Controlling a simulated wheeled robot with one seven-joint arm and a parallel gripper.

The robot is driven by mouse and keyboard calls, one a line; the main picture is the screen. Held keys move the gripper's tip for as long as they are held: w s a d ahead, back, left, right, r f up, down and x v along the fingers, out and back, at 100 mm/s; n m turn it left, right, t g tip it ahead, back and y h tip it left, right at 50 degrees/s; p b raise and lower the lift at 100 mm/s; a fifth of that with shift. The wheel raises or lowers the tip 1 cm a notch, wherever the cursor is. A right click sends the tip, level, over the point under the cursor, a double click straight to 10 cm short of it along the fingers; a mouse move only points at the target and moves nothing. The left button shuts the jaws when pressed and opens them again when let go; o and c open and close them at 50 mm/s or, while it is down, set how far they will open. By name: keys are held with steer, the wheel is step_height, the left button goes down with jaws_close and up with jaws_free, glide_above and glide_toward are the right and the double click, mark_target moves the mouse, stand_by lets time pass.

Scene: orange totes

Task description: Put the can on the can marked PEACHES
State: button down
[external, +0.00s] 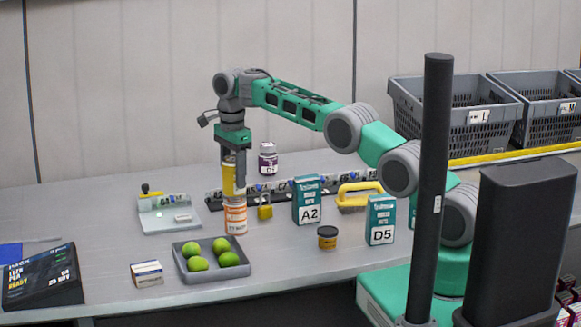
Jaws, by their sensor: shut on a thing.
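My gripper (235,160) points down over the table and is shut on a yellow can (229,183). A finger hides part of this can. Directly below it stands an orange and white can (235,218), upright on the table. Its label is too small to read with certainty, so I cannot confirm PEACHES. The yellow can's bottom is at or just above the lower can's top; I cannot tell whether they touch.
A grey tray of limes (248,270) is in front of the cans. A yellow padlock (265,208) is close on the right, with a purple jar (268,158) behind. Boxes A2 (307,200) and D5 (381,220) stand farther right. The table's left back is clear.

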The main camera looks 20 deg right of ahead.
steer(key=shift+f, duration=0.7)
steer(key=shift+r, duration=0.1)
steer(key=c, duration=0.5)
jaws_free()
steer(key=shift+f, duration=0.2)
steer(key=shift+r, duration=0.1)
